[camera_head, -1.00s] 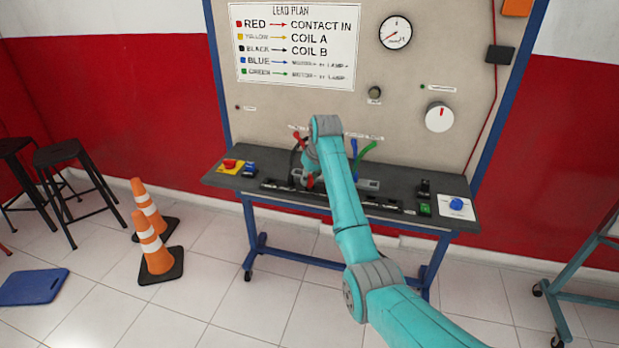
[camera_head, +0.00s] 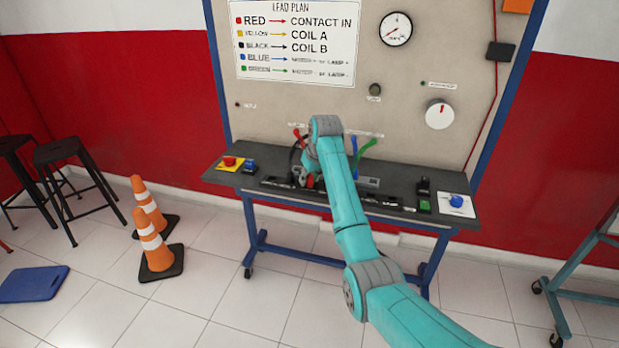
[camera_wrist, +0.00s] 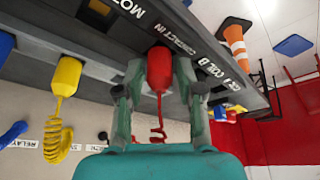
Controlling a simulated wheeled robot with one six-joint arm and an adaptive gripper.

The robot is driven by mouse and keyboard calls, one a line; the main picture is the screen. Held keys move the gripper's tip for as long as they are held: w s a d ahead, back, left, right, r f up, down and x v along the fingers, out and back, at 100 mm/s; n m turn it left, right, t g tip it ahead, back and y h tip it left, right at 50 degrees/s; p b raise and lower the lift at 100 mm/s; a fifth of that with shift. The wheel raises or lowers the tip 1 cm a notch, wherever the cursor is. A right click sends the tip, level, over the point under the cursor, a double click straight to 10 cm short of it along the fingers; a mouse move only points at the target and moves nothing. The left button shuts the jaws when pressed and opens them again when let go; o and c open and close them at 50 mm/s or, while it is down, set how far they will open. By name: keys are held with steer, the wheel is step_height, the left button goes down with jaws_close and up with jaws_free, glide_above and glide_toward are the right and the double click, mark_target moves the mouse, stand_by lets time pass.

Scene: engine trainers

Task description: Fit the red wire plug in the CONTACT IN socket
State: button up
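The red wire plug (camera_wrist: 159,69) is between the two fingers of my gripper (camera_wrist: 160,92) in the wrist view, and the fingers look closed on its sides. A red coiled wire (camera_wrist: 158,128) trails from it toward my palm. Its front end is against or very near the dark console face, beside the white CONTACT IN label (camera_wrist: 175,37). The plug covers the socket mouth, so I cannot tell how deep it sits. In the head view my arm hides most of this spot, and a bit of red (camera_head: 310,182) shows beside the gripper.
A yellow plug (camera_wrist: 67,76) with a coiled wire is left of my gripper in the wrist view, with a blue plug (camera_wrist: 6,45) further left. Cones (camera_head: 155,250) stand on the floor left.

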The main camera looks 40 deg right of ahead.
steer(key=shift+r, duration=0.1)
steer(key=shift+v, duration=2.65)
steer(key=shift+w, duration=0.2)
step_height(320, 180, up, 2)
steer(key=shift+r, duration=0.1)
steer(key=o, duration=0.5)
steer(key=shift+o, duration=0.2)
